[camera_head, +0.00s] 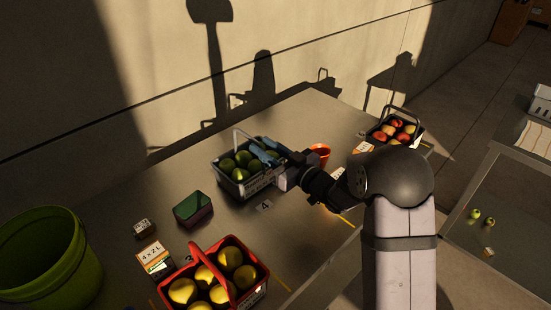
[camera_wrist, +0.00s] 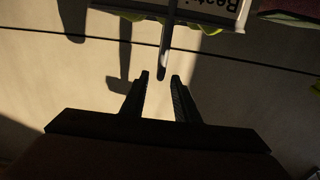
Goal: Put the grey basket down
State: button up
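The grey basket (camera_head: 262,184) holds several green fruits (camera_head: 236,163) and appears to rest on the metal table; the contact under it is hard to make out. Its raised handle (camera_head: 238,138) slants over it. My gripper (camera_head: 262,151) is at the handle, coming from the right. In the wrist view my gripper (camera_wrist: 161,76) has its fingers apart. The handle (camera_wrist: 166,52) ends between the fingertips, with a gap seen on each side. The basket's lettered side (camera_wrist: 215,10) shows upside down at the top edge there.
A red basket (camera_head: 262,291) of yellow fruit stands at the front. Another grey basket (camera_head: 417,141) with red fruit is at the back right. A green bucket (camera_head: 45,255), a green box (camera_head: 193,209) and an orange cup (camera_head: 320,151) stand around. Bare table lies behind the basket.

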jog(key=shift+b+v, duration=0.35)
jog(key=shift+v, duration=1.85)
jog(key=m+g+h+p, duration=0.2)
jog(key=m+h, duration=0.5)
jog(key=h, duration=0.5)
send_near(335, 175)
jog(key=w+a+f, duration=0.1)
jog(key=w+a, duration=0.1)
jog(key=w, duration=0.1)
jog(key=s+f+g, duration=0.1)
jog(key=s+f, duration=0.1)
jog(key=s, duration=0.2)
jog(key=s+d+f+g, duration=0.1)
jog(key=s+g, duration=0.1)
jog(key=s, duration=0.2)
jog(key=s+f+m+g+h, duration=0.1)
jog(key=s+f+g, duration=0.1)
jog(key=s, duration=0.2)
jog(key=shift+d+f, duration=0.35)
jog(key=shift+f, duration=0.05)
jog(key=s+f+g, duration=0.1)
jog(key=s+g, duration=0.2)
jog(key=s, duration=0.5)
jog(key=s+a+f+m+g, duration=0.1)
jog(key=s+g, duration=0.1)
jog(key=s, duration=0.5)
jog(key=shift+s+f+g, duration=0.3)
jog(key=shift+s+g, duration=0.05)
jog(key=shift+g, duration=0.05)
jog(key=shift+a, duration=0.1)
